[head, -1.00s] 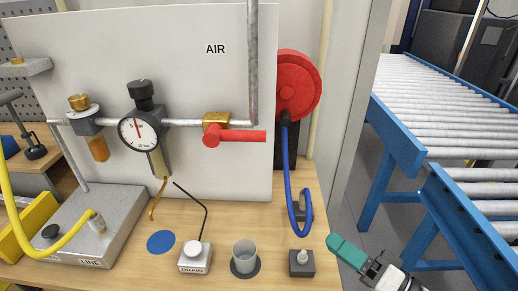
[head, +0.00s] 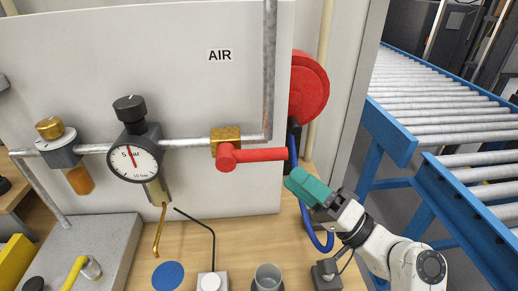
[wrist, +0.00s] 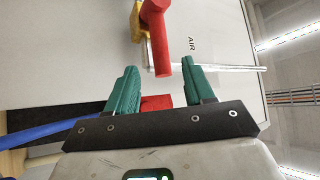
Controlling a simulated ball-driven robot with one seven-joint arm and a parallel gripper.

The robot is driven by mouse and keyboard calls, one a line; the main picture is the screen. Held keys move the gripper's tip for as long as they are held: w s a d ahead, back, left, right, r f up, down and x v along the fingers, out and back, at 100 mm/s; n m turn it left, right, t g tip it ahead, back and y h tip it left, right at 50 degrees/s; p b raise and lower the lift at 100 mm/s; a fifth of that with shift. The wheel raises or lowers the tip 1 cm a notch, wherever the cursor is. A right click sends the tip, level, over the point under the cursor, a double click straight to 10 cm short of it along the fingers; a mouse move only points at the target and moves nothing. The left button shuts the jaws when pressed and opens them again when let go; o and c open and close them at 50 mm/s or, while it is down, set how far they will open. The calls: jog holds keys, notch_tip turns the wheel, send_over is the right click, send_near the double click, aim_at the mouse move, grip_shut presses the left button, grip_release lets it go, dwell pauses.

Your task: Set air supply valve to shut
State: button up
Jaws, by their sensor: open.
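The air supply valve has a brass body (head: 226,138) on the grey horizontal pipe (head: 190,143) and a red lever handle (head: 255,155). The handle points right, along the pipe's direction. My gripper (head: 296,178) is in front of the panel, just below and right of the handle's free end. In the wrist view my green fingers (wrist: 155,82) are spread apart. The red handle (wrist: 158,38) reaches toward the gap between them from above, and nothing is gripped.
A round gauge (head: 135,160) and a brass-topped regulator (head: 50,130) sit left of the valve. A red hose reel (head: 308,88) with a blue hose (head: 312,228) is behind my gripper. A cup (head: 267,277) and drain block (head: 211,281) stand below. A roller conveyor (head: 440,105) is at right.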

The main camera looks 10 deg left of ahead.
aim_at(265, 156)
jog(key=p+x, duration=0.2)
jog(key=x, duration=0.6)
jog(key=shift+a+r, duration=0.15)
jog(key=shift+a, duration=0.15)
jog(key=shift+c, duration=0.2)
grip_shut()
